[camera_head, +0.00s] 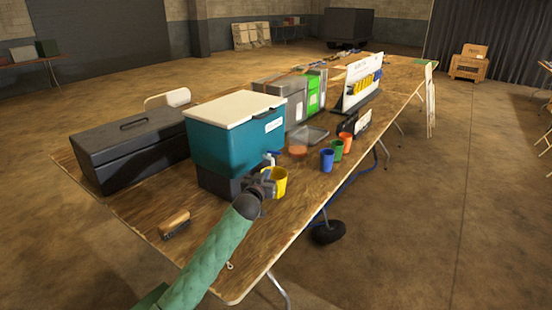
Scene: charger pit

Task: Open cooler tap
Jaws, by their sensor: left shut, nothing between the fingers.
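A teal cooler (222,148) with a cream lid (237,106) stands on a dark stand on the long wooden table. Its tap (268,159), small and pale with a blue part, sits low on the cooler's right face. A yellow cup (279,182) stands just below the tap. My left gripper (268,180) comes in from the lower left and is shut and empty. It is right by the tap and overlaps the yellow cup in the picture. I cannot tell whether it touches either one. My right gripper is not in view.
A black toolbox (130,145) stands left of the cooler. A brush with a wooden handle (174,222) lies near the front. Blue (327,160), green (337,150) and orange (346,141) cups stand to the right.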

